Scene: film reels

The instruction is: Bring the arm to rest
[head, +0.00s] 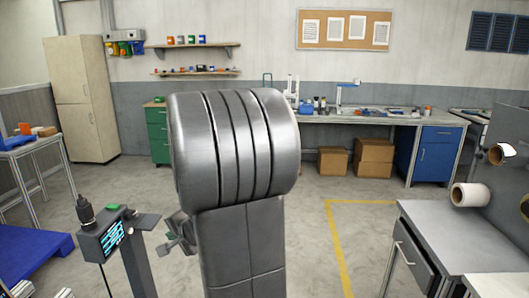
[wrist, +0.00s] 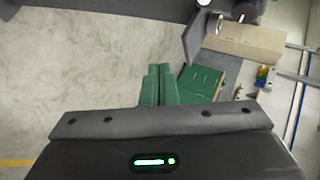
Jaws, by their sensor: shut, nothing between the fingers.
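My gripper (wrist: 158,72) shows in the wrist view as two green fingers side by side, pressed together with nothing between them. It points out over bare grey floor, with a green drawer cabinet (wrist: 201,83) beyond it to the right. In the head view my own grey arm stands upright in the middle and blocks much of the room. I cannot make out my gripper's fingers there.
A dark post with a small screen (head: 113,238) stands close at the left of my arm. A grey bench with a drawer (head: 455,232) is at the right. Another workbench (head: 375,119), cardboard boxes (head: 373,160) and a beige cabinet (head: 80,98) line the back. Floor between is clear.

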